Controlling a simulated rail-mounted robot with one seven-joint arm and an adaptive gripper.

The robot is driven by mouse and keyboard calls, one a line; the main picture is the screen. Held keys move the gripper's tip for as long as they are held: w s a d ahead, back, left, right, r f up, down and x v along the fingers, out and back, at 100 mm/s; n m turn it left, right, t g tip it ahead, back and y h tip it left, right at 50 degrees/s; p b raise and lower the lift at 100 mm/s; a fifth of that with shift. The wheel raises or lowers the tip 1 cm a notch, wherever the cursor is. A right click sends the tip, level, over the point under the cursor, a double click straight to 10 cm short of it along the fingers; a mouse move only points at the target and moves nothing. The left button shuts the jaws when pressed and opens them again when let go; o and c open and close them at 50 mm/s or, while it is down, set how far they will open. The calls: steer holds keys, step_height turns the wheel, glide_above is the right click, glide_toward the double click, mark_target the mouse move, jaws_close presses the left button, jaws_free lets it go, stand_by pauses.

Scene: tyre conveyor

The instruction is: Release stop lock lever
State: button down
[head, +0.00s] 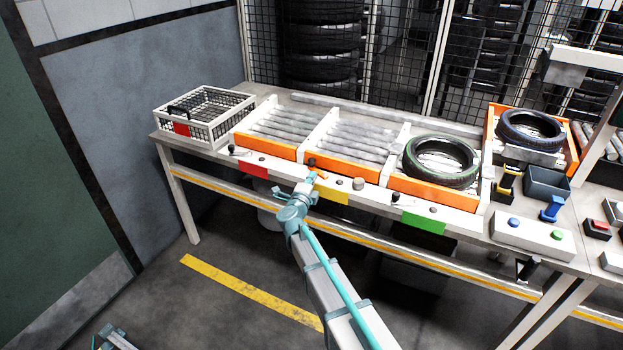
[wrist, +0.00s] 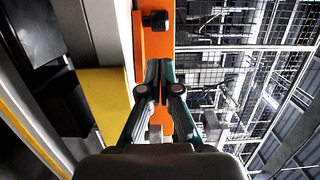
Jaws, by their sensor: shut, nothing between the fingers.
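My gripper (head: 311,178) is at the front of the middle roller bay, beside the yellow label (head: 334,195). In the wrist view my gripper (wrist: 161,82) is shut with nothing between its fingers. A black-knobbed lever (head: 311,162) stands just behind the fingertips. In the wrist view the black knob (wrist: 155,20) is in front of the orange panel, beyond the fingertips and apart from them. Similar black-knobbed levers stand by the red label (head: 232,148) and the green label (head: 396,196). No marking shows which is the stop lock lever.
A tyre (head: 440,162) lies in the green-label bay, and another tyre (head: 530,130) lies farther right. A wire basket (head: 205,108) stands at the left end. A round grey knob (head: 358,184) is right of my gripper. A button box (head: 533,236) is at the right.

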mark_target(320, 161)
steer(key=p+x, duration=0.1)
steer(key=x, duration=0.6)
steer(key=shift+w, duration=0.4)
steer(key=shift+s, duration=0.1)
